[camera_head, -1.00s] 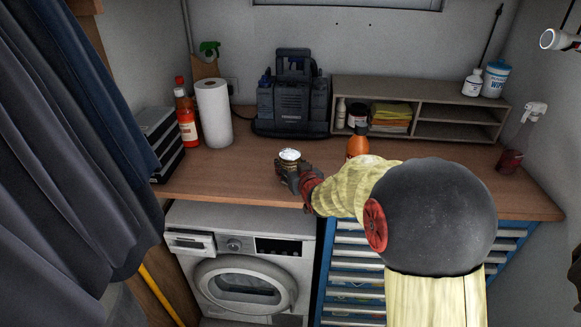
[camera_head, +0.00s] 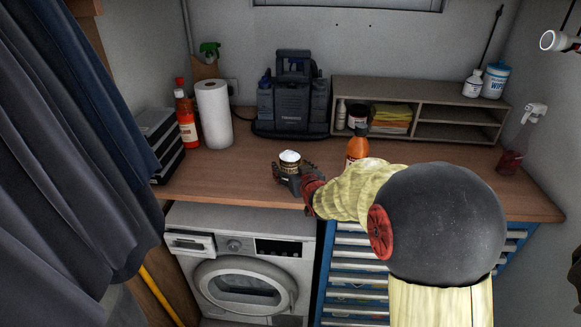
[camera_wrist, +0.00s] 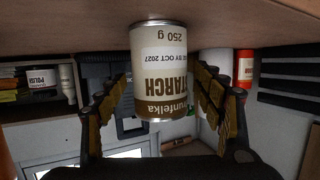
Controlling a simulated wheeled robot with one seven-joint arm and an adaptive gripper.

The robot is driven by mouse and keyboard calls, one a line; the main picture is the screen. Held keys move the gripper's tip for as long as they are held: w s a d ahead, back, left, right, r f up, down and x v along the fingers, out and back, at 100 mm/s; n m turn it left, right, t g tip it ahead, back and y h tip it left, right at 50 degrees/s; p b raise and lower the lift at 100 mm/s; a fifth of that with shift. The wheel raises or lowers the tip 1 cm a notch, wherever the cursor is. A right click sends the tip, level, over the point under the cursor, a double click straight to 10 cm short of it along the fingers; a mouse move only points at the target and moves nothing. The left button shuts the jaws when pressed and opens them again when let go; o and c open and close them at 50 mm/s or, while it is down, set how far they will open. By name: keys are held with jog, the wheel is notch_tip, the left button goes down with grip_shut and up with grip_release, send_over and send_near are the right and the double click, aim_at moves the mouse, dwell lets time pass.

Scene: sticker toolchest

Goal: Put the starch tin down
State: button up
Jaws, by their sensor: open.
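The starch tin (camera_head: 289,161) stands upright on the wooden worktop (camera_head: 235,178), near its front edge above the washing machine. Its pale top shows in the head view. In the wrist view, which is upside down, the starch tin (camera_wrist: 160,85) has a brown and cream label, and its base meets the worktop (camera_wrist: 230,20). My gripper (camera_head: 291,173) is at the front of the tin with its fingers spread. In the wrist view my gripper (camera_wrist: 161,78) has one finger on each side of the tin, with visible gaps. My fingers partly hide the tin's lower part in the head view.
An orange bottle (camera_head: 357,148) stands to the right of the tin, close to my arm. A paper towel roll (camera_head: 213,115), red bottles (camera_head: 187,125), a grey caddy (camera_head: 290,100) and a shelf unit (camera_head: 460,113) line the back. The worktop left of the tin is clear.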

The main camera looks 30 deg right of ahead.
jog(key=s+a+r+g+y, duration=0.1)
jog(key=s+a, duration=0.5)
jog(key=s, duration=0.6)
jog(key=s+a+r+n+g+y+p, duration=0.1)
jog(key=s+a+r+g, duration=0.2)
jog(key=s, duration=1)
jog(key=s+a+r+n+g+p, duration=0.1)
jog(key=s+a+g, duration=0.3)
jog(key=s+a, duration=0.6)
jog(key=shift+s+a+r+g+y, duration=0.15)
jog(key=shift+s+r+g+y, duration=0.25)
jog(key=shift+s+r, duration=0.6)
